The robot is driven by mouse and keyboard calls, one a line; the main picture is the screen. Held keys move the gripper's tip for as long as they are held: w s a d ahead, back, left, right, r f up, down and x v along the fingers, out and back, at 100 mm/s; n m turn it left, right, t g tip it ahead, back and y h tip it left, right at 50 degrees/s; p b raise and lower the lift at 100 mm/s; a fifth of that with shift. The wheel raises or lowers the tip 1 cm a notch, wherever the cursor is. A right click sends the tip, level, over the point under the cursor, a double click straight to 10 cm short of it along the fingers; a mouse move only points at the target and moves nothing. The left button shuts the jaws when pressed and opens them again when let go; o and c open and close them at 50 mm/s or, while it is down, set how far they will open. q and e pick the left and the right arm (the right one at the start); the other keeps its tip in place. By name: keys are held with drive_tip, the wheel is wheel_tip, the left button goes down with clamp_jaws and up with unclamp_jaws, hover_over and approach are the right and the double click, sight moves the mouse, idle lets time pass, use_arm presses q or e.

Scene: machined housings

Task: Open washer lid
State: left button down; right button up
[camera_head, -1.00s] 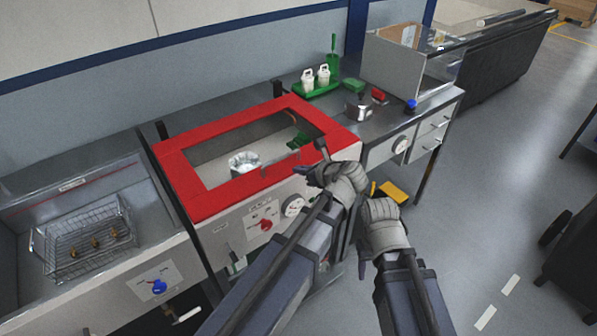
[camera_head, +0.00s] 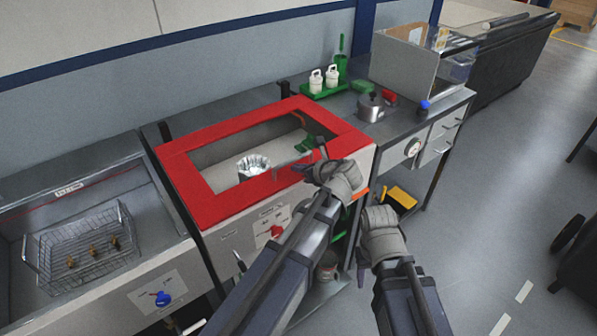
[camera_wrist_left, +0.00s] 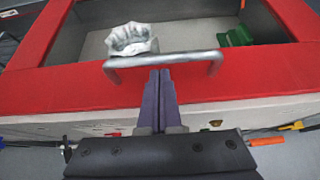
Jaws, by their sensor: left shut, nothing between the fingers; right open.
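The washer lid (camera_head: 207,203) is a red frame around a window, lying flat and closed over the washer. Its grey bar handle (camera_wrist_left: 195,57) spans the front edge in the left wrist view. My left gripper (camera_head: 312,170) is at the lid's front edge, towards its right end. In the left wrist view its fingers (camera_wrist_left: 160,76) are shut and empty, with the tips at the middle of the bar; I cannot tell whether they touch it. My right gripper (camera_head: 375,212) is open and empty, in front of the washer's right corner.
A silvery machined part (camera_head: 253,166) shows through the window. A sink with a wire basket (camera_head: 85,245) is on the left. The right counter holds a metal pot (camera_head: 371,107), white bottles in a green tray (camera_head: 325,91) and a clear-sided box (camera_head: 405,69).

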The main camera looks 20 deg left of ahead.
use_arm(q)
drive_tip(key=shift+w+a+f, duration=0.2)
drive_tip(key=shift+a, duration=0.05)
